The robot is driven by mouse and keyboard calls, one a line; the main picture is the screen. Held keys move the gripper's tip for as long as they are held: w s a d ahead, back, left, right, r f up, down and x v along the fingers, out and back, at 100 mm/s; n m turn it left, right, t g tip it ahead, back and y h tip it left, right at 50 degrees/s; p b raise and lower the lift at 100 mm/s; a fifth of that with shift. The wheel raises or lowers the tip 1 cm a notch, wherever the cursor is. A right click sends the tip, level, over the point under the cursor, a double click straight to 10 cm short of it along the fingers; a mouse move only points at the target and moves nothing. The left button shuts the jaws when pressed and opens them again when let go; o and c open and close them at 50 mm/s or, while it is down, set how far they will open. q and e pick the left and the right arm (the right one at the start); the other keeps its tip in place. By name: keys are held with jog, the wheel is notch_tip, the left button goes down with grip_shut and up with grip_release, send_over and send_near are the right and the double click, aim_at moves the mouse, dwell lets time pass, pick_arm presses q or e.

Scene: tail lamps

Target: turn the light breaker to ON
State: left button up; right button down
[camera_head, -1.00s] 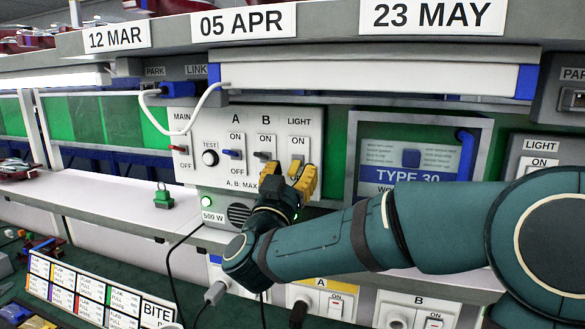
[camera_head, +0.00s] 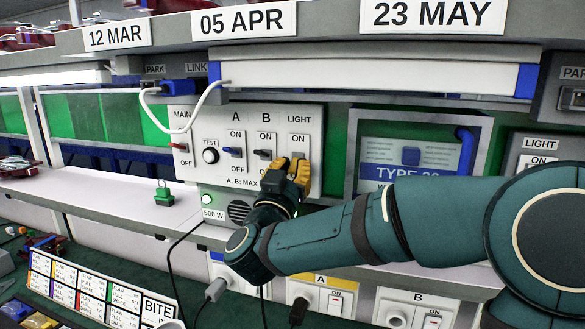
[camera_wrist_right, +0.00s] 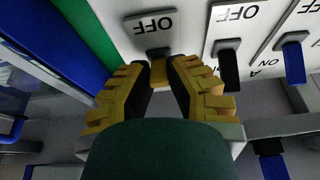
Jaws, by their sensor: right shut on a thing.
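The light breaker is on the right of the white switch panel (camera_head: 269,114), under the LIGHT label with an ON plate (camera_head: 299,138). My right gripper (camera_head: 299,166) is at this breaker and covers its lever in the head view. In the right wrist view, which is upside down, the lever (camera_wrist_right: 158,53) sits between the fingertips of my right gripper (camera_wrist_right: 160,68), below its OFF label (camera_wrist_right: 153,24). The fingers are shut on the lever. Its exact tilt is hard to tell. My left gripper is not in view.
Breaker B (camera_head: 264,154) and blue-tipped breaker A (camera_head: 234,152) are close to the left of my gripper. A red main switch (camera_head: 179,146) and TEST button (camera_head: 210,156) are farther left. A framed display (camera_head: 412,153) stands to the right.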

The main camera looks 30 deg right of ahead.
aim_at(298, 157)
notch_tip(298, 157, up, 2)
jog(key=g+y+p, duration=0.2)
jog(key=p, duration=0.4)
jog(key=shift+s+r+g+y+p, duration=0.1)
jog(key=shift+g+y+p, duration=0.2)
jog(key=shift+y+p, duration=0.1)
jog(key=shift+g+y, duration=0.3)
jog(key=shift+r+g+y+p, duration=0.15)
jog(key=shift+g+y+p, duration=0.3)
jog(key=shift+y, duration=0.35)
jog(key=shift+w+d+r+g+y, duration=0.1)
jog(key=shift+r+g+y, duration=0.05)
jog(key=shift+g+y, duration=0.45)
jog(key=shift+w+d+r+g+y, duration=0.1)
jog(key=shift+r+g+y, duration=0.05)
jog(key=shift+g+y, duration=0.45)
jog(key=c, duration=0.9)
grip_release()
